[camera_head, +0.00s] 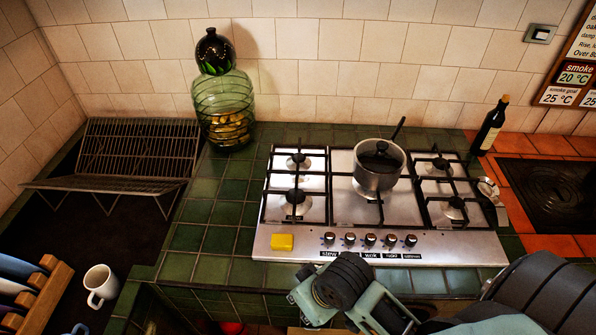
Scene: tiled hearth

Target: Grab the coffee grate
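No object here is plainly a coffee grate. Black cast grates (296,195) stand over the burners of the steel gas hob (345,208). A small metal item (489,188) lies at the hob's right edge, too unclear to name. A metal pan (378,172) with a dark handle sits on the middle of the hob. My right arm comes in from the lower right. The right gripper (318,294) is in front of the hob's front edge, below the knobs, apart from the grates. Its fingertips cannot be made out. My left gripper is not in view.
A green glass jar (225,110) with a dark vessel (214,52) above it stands at the back. A dark bottle (488,127) stands at the back right. A wire rack (135,155) and white mug (101,284) are left. Green tiles (215,212) there are clear.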

